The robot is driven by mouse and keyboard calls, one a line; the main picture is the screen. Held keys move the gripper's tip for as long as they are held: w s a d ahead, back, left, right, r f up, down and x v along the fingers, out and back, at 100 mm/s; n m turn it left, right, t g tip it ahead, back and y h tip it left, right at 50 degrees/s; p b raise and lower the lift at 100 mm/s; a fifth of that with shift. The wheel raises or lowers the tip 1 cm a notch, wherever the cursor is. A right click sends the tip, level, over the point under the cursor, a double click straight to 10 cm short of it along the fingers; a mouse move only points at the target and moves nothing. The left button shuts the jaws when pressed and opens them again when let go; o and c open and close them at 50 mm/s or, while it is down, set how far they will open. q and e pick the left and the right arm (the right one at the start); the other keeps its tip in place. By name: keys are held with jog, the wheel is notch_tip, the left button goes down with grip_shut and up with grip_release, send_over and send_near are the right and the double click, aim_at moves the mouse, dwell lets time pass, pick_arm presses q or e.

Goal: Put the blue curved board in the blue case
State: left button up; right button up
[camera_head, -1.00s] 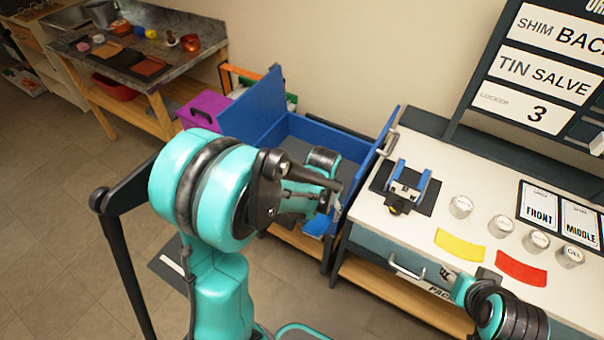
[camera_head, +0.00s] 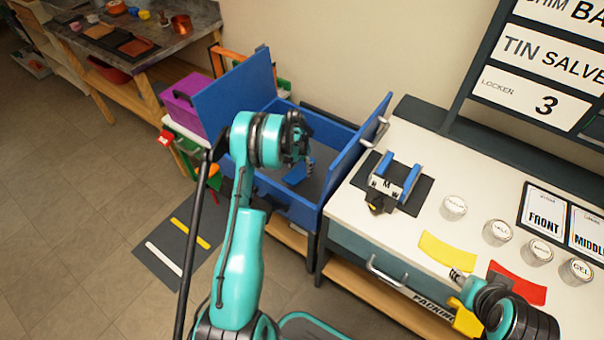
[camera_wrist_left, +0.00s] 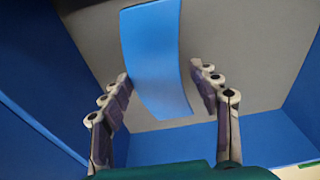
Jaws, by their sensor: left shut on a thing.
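The blue curved board (camera_head: 296,173) is in the hollow of the open blue case (camera_head: 292,207), under my left gripper (camera_head: 302,155). In the left wrist view the board (camera_wrist_left: 155,55) lies between the fingers of my left gripper (camera_wrist_left: 162,88), which is shut on it. The case's grey floor (camera_wrist_left: 240,45) is behind the board, and its blue walls surround it. I cannot tell whether the board touches the floor. My right gripper (camera_head: 460,280) is at the front edge of the white counter; whether it is open or shut is unclear.
The case's side panels stand up at left and right. A black stand with blue uprights (camera_head: 411,182), several white-lidded jars, a yellow piece (camera_head: 446,250) and a red piece (camera_head: 517,281) are on the white counter (camera_head: 350,222). A purple box (camera_head: 186,105) stands left of the case.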

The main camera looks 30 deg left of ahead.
aim_at(298, 171)
pick_arm(q)
notch_tip(298, 171, down, 10)
jog(key=b, duration=0.3)
jog(key=shift+r+b, duration=0.2)
jog(key=shift+b, duration=0.15)
jog(key=shift+r, duration=0.15)
jog(key=o, duration=1.2)
jog(key=r+p, duration=0.1)
jog(key=r, duration=0.3)
jog(key=s+r+p, duration=0.1)
jog(key=r+p, duration=0.1)
jog(key=r, duration=0.2)
jog(key=r+p, duration=0.1)
jog(key=r, duration=0.3)
jog(key=shift+s+a, duration=0.1)
jog(key=shift+s, duration=0.2)
jog(key=shift+r+p, duration=0.1)
jog(key=shift+p, duration=0.3)
